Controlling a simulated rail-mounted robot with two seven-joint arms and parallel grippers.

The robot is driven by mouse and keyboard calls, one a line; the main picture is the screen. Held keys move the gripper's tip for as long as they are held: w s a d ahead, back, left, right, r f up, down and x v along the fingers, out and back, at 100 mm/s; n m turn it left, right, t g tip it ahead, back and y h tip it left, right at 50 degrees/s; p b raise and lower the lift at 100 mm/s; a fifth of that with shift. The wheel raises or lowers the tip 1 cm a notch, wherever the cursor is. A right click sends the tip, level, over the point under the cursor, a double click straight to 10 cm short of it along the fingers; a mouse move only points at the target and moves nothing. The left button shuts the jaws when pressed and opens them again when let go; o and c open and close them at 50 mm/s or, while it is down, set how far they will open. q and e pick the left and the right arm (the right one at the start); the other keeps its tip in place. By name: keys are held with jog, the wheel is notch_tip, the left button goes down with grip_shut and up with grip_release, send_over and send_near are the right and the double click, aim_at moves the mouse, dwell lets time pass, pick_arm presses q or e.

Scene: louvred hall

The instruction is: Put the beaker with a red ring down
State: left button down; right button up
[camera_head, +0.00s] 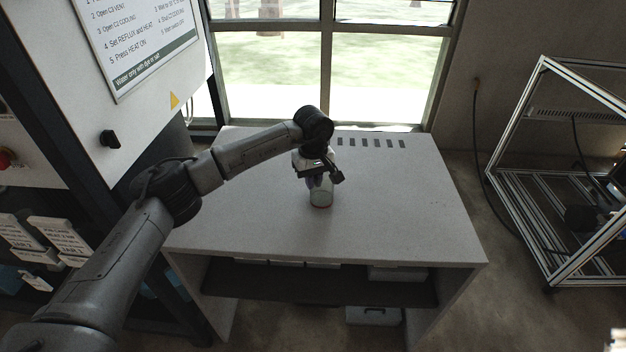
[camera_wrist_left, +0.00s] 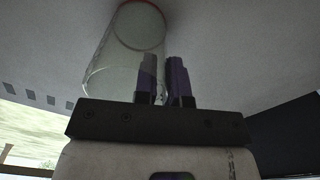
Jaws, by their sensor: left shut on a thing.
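The clear glass beaker with a red ring (camera_head: 321,198) is upright at the middle of the grey table, its red ring low near the tabletop. In the left wrist view the beaker (camera_wrist_left: 115,55) runs away from the gripper, with the red ring at its far end. My left gripper (camera_head: 318,181) is above it, shut on its wall. In the wrist view one finger shows through the glass and the other is outside. I cannot tell whether the base touches the table. My right gripper is not in view.
The grey table (camera_head: 410,215) is clear around the beaker, with slots along its back edge. A window stands behind. A cabinet with an instruction sign (camera_head: 145,45) is at the left; a metal frame (camera_head: 545,170) is at the right. Boxes lie beneath the tabletop.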

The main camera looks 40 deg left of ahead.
pick_arm(q)
jog(key=c, duration=1.2)
grip_release()
jog(key=shift+f, duration=0.15)
